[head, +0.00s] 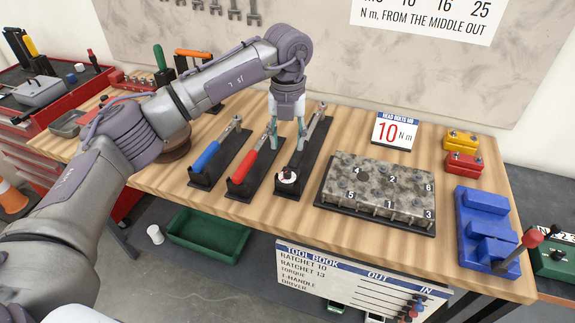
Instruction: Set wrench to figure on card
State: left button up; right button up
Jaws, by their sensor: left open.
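A card (394,132) headed "HEAD BOLTS M8" stands at the back of the wooden bench and reads 10 Nm. A dark wrench with a round white dial (287,177) at its near end rests in a black holder (292,190); the dial's figure is too small to read. A red-handled wrench (243,167) and a blue-handled wrench (206,157) lie in similar holders to its left. My right gripper is out of view.
A metal block (378,187) with numbered spots lies on a black tray right of the holders. A blue fixture (484,232) and yellow and red blocks (463,161) stand further right. A tool book board (360,283) hangs in front; a green bin (208,236) sits below.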

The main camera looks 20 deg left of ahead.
aim_at(287, 171)
pick_arm(q)
notch_tip(287, 171, down, 9)
jog(key=shift+f+p, duration=0.2)
jog(key=shift+p, duration=0.85)
grip_shut()
